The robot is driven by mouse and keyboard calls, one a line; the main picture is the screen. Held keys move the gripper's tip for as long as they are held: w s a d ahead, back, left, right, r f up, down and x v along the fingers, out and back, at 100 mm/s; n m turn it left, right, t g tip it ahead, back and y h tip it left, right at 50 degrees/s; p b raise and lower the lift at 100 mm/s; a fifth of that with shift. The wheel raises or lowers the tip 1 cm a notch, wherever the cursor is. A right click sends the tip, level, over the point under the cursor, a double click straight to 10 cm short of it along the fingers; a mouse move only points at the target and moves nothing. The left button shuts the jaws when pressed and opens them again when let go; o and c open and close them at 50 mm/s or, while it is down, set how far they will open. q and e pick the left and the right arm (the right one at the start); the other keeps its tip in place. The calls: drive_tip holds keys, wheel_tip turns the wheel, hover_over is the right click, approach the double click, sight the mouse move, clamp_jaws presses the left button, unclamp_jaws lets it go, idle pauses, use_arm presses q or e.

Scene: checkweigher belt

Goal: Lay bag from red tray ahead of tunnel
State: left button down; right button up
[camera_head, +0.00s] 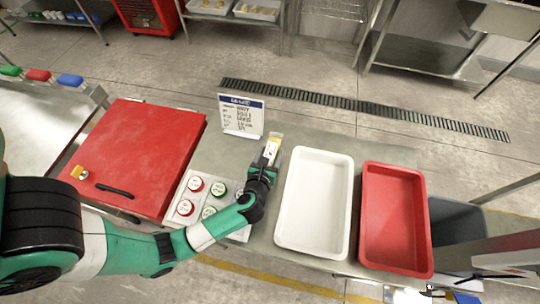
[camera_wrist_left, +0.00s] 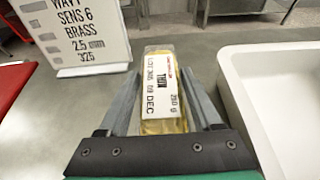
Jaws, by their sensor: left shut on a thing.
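A clear bag with yellowish contents and a white printed label (camera_wrist_left: 162,90) is held in my left gripper (camera_wrist_left: 165,105), between its two fingers. In the head view the bag (camera_head: 272,150) is over the grey bench, between the sign and the white tray. The red tray (camera_head: 397,263) is at the right and looks empty. The red hood with a black handle (camera_head: 138,150), which looks like the tunnel, is at the left; I cannot see its opening. My right gripper is not in view.
A white empty tray (camera_head: 312,246) stands just right of my left gripper. A sign (camera_head: 240,115) stands behind it. A panel of red and green buttons (camera_head: 185,208) lies beside the hood. Grey belt or bench surface (camera_head: 40,125) shows left of the hood.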

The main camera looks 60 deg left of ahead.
use_arm(q)
drive_tip(key=shift+c, duration=0.3)
unclamp_jaws()
drive_tip(key=shift+r, duration=0.2)
drive_tip(key=p+v, duration=0.2)
drive_tip(key=v, duration=1)
drive_tip(key=shift+f+p, duration=0.15)
drive_tip(key=shift+p, duration=0.25)
